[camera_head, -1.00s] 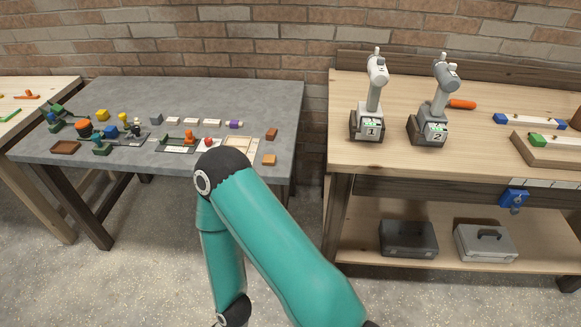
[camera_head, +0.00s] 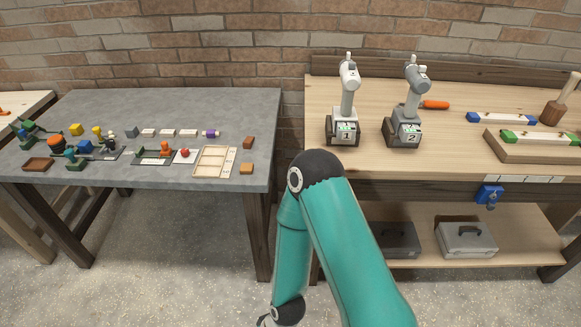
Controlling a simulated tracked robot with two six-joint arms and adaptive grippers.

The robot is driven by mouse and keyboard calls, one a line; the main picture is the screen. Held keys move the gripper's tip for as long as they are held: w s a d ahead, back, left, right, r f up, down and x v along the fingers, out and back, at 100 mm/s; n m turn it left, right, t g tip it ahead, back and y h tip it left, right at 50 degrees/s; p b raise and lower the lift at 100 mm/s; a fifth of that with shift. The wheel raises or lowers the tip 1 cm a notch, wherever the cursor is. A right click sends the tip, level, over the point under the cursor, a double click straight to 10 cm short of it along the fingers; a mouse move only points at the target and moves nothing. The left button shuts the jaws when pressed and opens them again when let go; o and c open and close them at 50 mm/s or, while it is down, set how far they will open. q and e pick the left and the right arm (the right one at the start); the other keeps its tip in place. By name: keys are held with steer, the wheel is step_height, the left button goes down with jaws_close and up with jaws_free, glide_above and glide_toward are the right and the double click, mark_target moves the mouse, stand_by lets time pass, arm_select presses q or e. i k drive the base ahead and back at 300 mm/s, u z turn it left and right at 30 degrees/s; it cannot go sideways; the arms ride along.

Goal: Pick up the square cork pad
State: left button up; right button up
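A small square tan-orange piece (camera_head: 247,169) lies at the right front of the grey table (camera_head: 170,100). It may be the cork pad, but it is too small to tell its material. A darker brown block (camera_head: 249,142) sits just behind it. My teal arm rises from the lower right, bends at its dark elbow and runs down to a dark joint at the bottom edge.
A partitioned wooden tray (camera_head: 196,160) lies left of the tan piece. Several small coloured parts and a brown tray (camera_head: 38,164) fill the table's left.

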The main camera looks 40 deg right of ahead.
mark_target(246, 168)
steer(key=z, duration=0.4)
steer(key=i, duration=1)
